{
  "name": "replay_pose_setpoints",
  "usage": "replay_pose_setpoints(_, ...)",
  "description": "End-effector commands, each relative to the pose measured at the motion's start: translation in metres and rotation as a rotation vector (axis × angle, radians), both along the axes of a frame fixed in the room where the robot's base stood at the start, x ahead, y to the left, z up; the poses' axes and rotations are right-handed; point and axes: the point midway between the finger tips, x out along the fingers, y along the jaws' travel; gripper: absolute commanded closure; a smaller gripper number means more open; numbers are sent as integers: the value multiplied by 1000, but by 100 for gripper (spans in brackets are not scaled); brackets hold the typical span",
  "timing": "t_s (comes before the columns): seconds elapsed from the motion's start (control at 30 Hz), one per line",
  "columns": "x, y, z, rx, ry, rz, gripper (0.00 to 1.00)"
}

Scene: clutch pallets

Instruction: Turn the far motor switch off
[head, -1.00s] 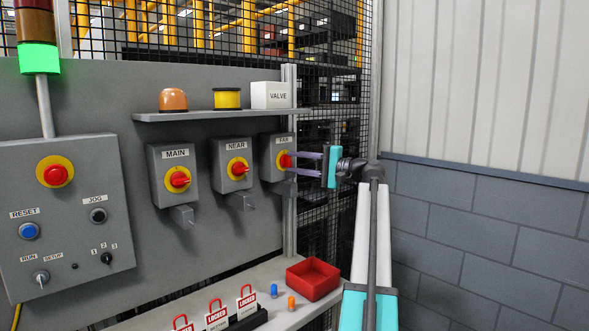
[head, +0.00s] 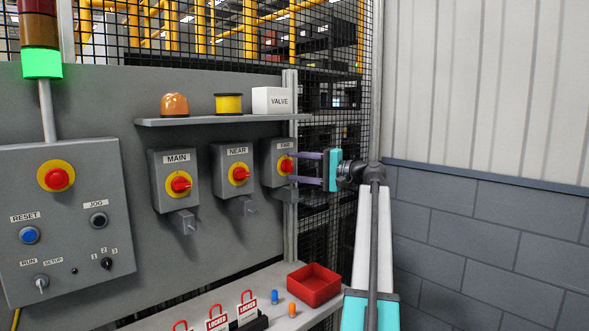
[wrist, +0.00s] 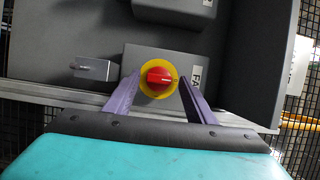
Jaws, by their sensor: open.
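The far motor switch is a grey box labelled FAR (head: 272,178) on the panel, right of the MAIN and NEAR boxes in the head view. Its red knob (head: 286,166) sits on a yellow disc; in the wrist view the red knob (wrist: 159,77) is near the middle. My gripper (head: 292,167) is at the front of this box, its purple fingers pointing at the panel. In the wrist view the open fingers (wrist: 160,88) stand on either side of the yellow disc, with the knob between them. I cannot tell whether they touch it.
The NEAR box (head: 226,184) and MAIN box (head: 164,198) are to the left. A shelf (head: 215,118) above carries an orange dome, a yellow spool and a VALVE box. Below, a red tray (head: 314,285) and red LOCKED tags (head: 246,304) sit on a ledge.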

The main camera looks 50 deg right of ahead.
Motion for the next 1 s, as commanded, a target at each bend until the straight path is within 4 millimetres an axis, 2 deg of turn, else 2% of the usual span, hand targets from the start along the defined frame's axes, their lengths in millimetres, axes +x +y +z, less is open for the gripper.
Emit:
replay_pose_setpoints(0.17,-2,-1,-1,1,1,0,50)
replay_pose_setpoints(0.37,-15,-5,-2,0,2,-1,50)
replay_pose_setpoints(1.0,-107,-36,-1,1,0,-2,50)
